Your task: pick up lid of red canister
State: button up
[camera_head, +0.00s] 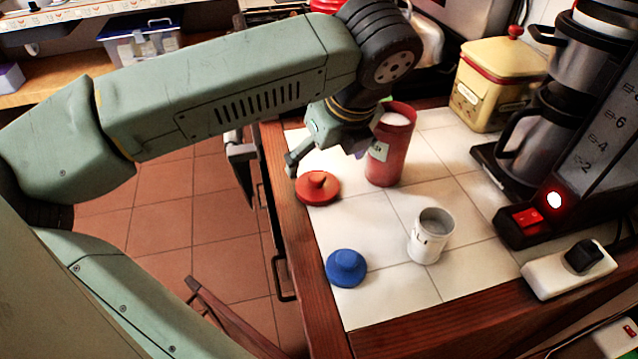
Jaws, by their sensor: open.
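The red lid (317,188) with a round knob lies flat on the white tiled counter, near its left edge. The red canister (391,155) stands upright and uncovered behind it to the right, with something white inside at the top. My gripper (325,160) is open and empty, above and just behind the lid. One finger shows to the left, above the lid's left side. The other finger is partly hidden by the gripper body near the canister. The gripper looks apart from the lid, but its gap to the canister is hard to tell.
A white canister (431,236) stands uncovered nearer the front, with a blue lid (346,268) to its left. A yellow tin (497,85) stands at the back. A coffee maker (575,185) and a white socket block (568,269) line the right. A wooden edge (290,230) borders the counter.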

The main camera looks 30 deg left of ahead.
aim_at(317, 174)
jog(key=x, duration=0.6)
jog(key=shift+s+f, duration=0.15)
jog(key=shift+f, duration=0.3)
jog(key=shift+c, duration=0.5)
jog(key=c, duration=0.9)
jog(key=shift+a+r, duration=0.1)
jog(key=shift+r, duration=0.05)
